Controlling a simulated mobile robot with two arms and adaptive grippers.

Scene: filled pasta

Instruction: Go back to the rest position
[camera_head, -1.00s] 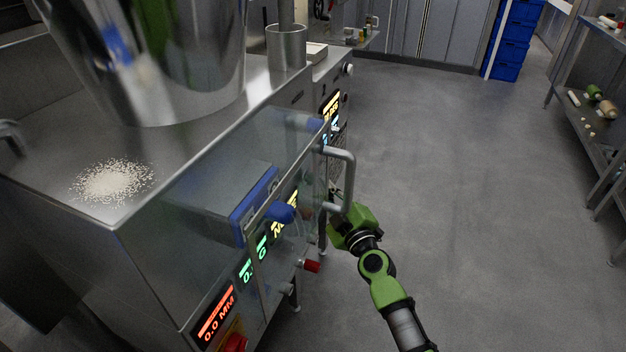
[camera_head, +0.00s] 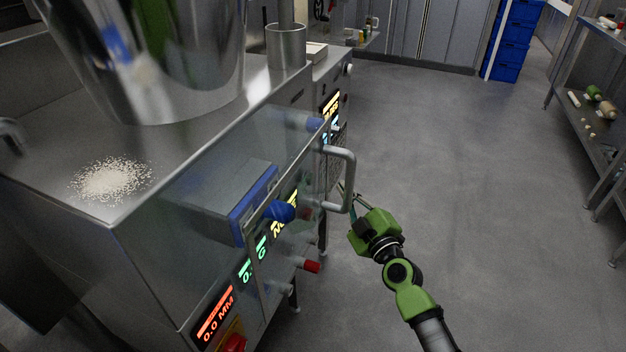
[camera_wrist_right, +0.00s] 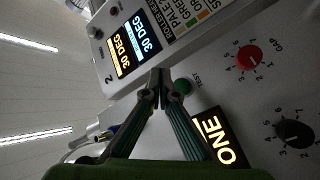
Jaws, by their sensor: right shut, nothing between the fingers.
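My right gripper (camera_head: 346,194) is just right of the machine's grey bar handle (camera_head: 346,180) in the head view, apart from it as far as I can tell. Its green wrist and arm come up from the bottom. In the right wrist view the two fingers of the gripper (camera_wrist_right: 159,78) meet at their tips with nothing between them. Behind them is a control panel with lit displays (camera_wrist_right: 133,45), a red knob (camera_wrist_right: 249,58) and a black knob (camera_wrist_right: 293,134). My left gripper is not in view.
The steel machine (camera_head: 150,215) with a clear guard and blue knobs (camera_head: 280,211) fills the left. White grains (camera_head: 112,180) lie on its top by a large steel vessel (camera_head: 160,60). Open floor (camera_head: 455,170) lies right of my arm. A shelf (camera_head: 590,130) stands far right.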

